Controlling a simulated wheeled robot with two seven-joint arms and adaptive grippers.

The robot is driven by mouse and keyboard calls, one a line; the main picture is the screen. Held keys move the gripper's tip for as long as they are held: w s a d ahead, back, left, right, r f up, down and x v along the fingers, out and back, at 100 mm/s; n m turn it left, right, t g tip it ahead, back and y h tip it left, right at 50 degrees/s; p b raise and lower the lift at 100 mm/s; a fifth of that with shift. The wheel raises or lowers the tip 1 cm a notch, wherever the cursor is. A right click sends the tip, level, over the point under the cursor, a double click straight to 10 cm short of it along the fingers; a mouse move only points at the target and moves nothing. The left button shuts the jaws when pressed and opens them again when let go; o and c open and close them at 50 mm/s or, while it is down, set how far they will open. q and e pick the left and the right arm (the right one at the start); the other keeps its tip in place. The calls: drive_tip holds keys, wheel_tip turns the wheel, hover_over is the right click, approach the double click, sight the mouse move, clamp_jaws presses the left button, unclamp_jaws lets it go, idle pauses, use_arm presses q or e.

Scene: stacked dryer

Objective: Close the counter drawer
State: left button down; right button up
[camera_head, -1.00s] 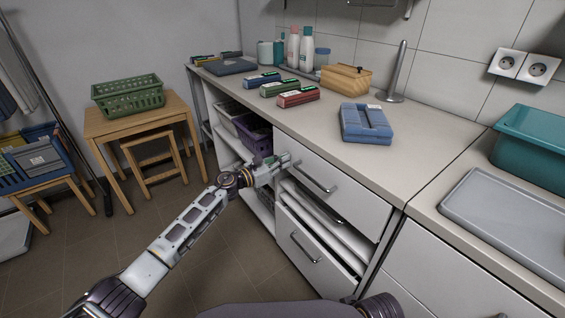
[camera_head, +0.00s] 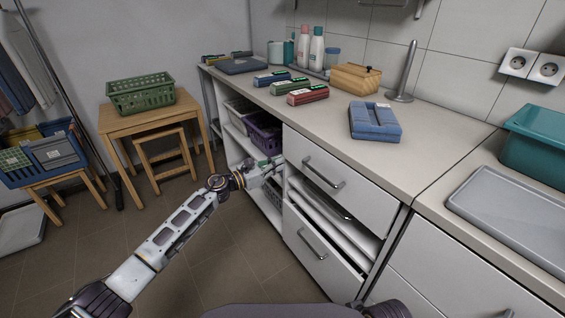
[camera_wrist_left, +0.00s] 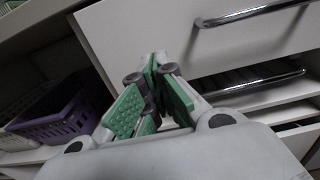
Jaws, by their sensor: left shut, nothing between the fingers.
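The counter's top drawer (camera_head: 345,185) has a white front with a metal bar handle, close under the worktop. Below it is a dark gap with white panels inside. A lower white drawer front (camera_head: 318,256) with its own handle appears to stand out a little from the cabinet. My left gripper (camera_head: 279,163) is shut and empty, beside the left edge of the top drawer front, in front of the open shelves. The wrist view shows its green-padded fingers (camera_wrist_left: 155,64) together, overlapping the top drawer front (camera_wrist_left: 150,30). Contact cannot be told. My right gripper is out of view.
A purple basket (camera_head: 263,134) sits on the open shelf left of the drawers. A wooden table (camera_head: 135,118) with a green basket is at left.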

use_arm(q)
drive_tip(key=v, duration=0.7)
drive_tip(key=shift+s+a+p, duration=0.2)
drive_tip(key=shift+a+p, duration=0.05)
drive_tip(key=shift+p, duration=0.15)
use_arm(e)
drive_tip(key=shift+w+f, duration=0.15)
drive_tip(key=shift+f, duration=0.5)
use_arm(q)
drive_tip(key=shift+r, duration=0.1)
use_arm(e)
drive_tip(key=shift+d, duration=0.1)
